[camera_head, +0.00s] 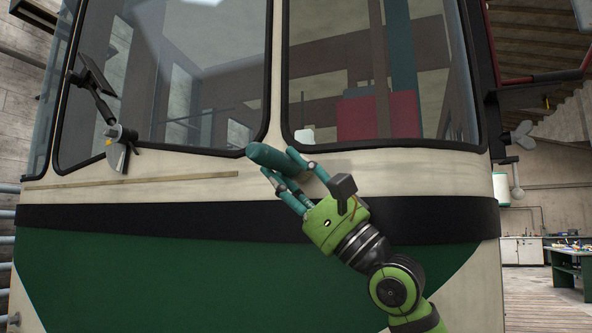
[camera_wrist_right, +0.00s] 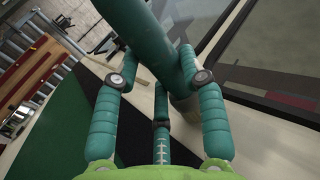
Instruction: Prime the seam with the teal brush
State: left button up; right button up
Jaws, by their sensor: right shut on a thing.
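The teal brush (camera_head: 272,157) is held in my right gripper (camera_head: 288,166), in front of the tram, just below the windscreen. In the right wrist view the fingers are closed around its thick teal handle (camera_wrist_right: 150,35), and pale bristles (camera_wrist_right: 187,106) show past the handle, partly behind a finger. A long tan strip (camera_head: 120,181), which looks like the seam, runs across the cream panel from the left towards the brush. The gripper is beyond its right end. Whether the bristles touch the panel cannot be told. My left gripper is not in view.
The tram front (camera_head: 400,180) fills most of the view, with two windscreen panes above and a black band (camera_head: 150,220) below. A workbench (camera_head: 570,255) stands far right.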

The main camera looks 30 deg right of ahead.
jog(key=w+a+p, duration=0.2)
jog(key=w+a, duration=0.3)
jog(key=w, duration=0.1)
dwell(1.3)
jog(key=s+a+b, duration=0.4)
jog(key=a, duration=0.1)
jog(key=shift+s+a, duration=0.2)
jog(key=shift+s, duration=0.05)
dwell(0.4)
dwell(0.7)
